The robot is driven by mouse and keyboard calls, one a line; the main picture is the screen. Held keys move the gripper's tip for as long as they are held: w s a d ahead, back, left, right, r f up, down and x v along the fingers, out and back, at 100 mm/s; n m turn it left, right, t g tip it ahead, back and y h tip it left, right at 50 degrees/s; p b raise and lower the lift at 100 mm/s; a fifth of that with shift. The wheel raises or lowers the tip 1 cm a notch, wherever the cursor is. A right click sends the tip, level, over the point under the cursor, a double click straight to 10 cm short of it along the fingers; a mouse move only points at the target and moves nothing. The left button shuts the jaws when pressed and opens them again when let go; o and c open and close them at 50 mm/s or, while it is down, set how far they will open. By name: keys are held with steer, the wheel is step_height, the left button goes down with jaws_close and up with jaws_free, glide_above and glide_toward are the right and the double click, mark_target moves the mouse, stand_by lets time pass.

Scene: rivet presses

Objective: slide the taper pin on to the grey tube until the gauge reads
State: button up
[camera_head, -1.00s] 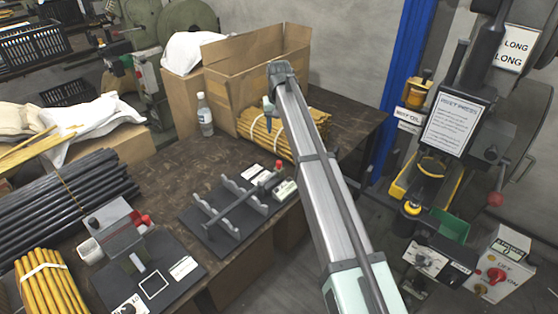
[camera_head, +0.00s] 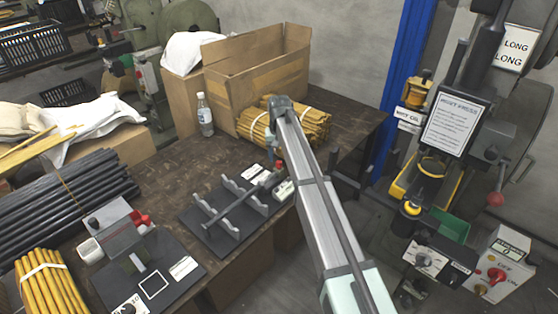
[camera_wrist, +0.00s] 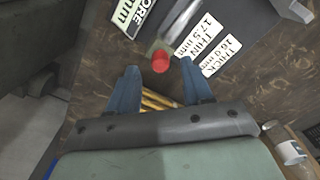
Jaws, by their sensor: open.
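The grey tube (camera_head: 222,214) lies across several grey cradles on a black baseplate (camera_head: 195,222). A red cylindrical grip (camera_head: 279,166), seemingly the taper pin's handle, stands upright near the tube's far right end. In the wrist view the red grip (camera_wrist: 160,62) shows between and just beyond my two blue fingertips. My gripper (camera_wrist: 158,68) is open, with a gap on both sides of the red grip. In the head view my gripper (camera_head: 275,148) is just above the grip. A small pale gauge box (camera_head: 284,190) sits beside it; its reading is illegible.
A bundle of yellow rods (camera_head: 310,125) and a cardboard box (camera_head: 255,72) are behind. A water bottle (camera_head: 205,115) stands to the left. The table front edge is close to the baseplate.

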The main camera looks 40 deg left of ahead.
steer(key=shift+f, duration=1.3)
steer(key=shift+c, duration=0.4)
steer(key=c, duration=0.7)
steer(key=shift+s, duration=1.4)
steer(key=o, duration=0.8)
steer(key=shift+w, duration=0.1)
step_height(320, 180, up, 14)
steer(key=shift+f, duration=0.1)
